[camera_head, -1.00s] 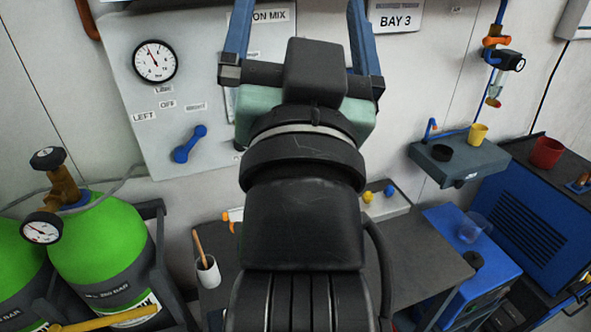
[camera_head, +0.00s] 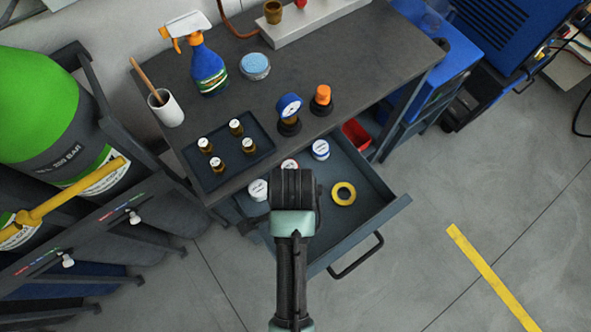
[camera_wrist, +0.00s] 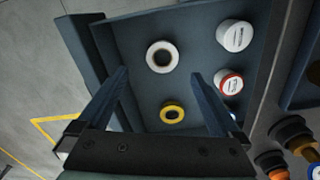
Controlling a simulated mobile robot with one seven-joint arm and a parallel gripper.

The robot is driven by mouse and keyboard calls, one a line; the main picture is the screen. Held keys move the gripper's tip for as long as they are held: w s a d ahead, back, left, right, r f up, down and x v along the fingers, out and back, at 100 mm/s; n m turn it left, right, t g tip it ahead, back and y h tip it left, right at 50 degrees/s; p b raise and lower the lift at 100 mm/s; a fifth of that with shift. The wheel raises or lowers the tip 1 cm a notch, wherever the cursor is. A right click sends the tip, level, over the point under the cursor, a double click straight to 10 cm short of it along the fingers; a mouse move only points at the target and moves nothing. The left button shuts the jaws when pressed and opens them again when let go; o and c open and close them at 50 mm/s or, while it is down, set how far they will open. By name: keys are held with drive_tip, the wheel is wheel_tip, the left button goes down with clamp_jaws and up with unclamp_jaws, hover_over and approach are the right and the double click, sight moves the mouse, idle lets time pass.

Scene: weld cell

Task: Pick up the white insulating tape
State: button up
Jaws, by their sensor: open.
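The white insulating tape (camera_wrist: 151,58) is a white ring lying flat in the open drawer (camera_head: 362,231). In the wrist view it sits in the upper middle, between and slightly beyond the fingertips of my gripper (camera_wrist: 159,74). My gripper is open and empty, with its two blue fingers pointing down into the drawer. In the head view my arm hides the white tape and the fingers. A yellow tape roll (camera_wrist: 172,112) lies near the white one; it also shows in the head view (camera_head: 334,194).
A white-lidded jar (camera_head: 258,190), a red-rimmed jar (camera_wrist: 229,81) and a blue-rimmed jar (camera_head: 320,149) stand along the drawer's inner side. The worktop (camera_head: 370,70) overhangs behind, with a tray of small bottles (camera_head: 219,170) near its edge. Gas cylinders stand left.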

wheel_tip(320, 180, down, 5)
drive_tip(key=shift+w+r, duration=0.1)
drive_tip(key=shift+w+d+f+b, duration=0.1)
drive_tip(key=shift+d+f, duration=0.05)
drive_tip(key=shift+f, duration=0.75)
drive_tip(key=shift+w+d+f+b, duration=0.15)
drive_tip(key=shift+f, duration=0.75)
drive_tip(key=shift+w+d+f+b, duration=0.1)
drive_tip(key=shift+d+f, duration=0.05)
drive_tip(key=shift+f, duration=0.75)
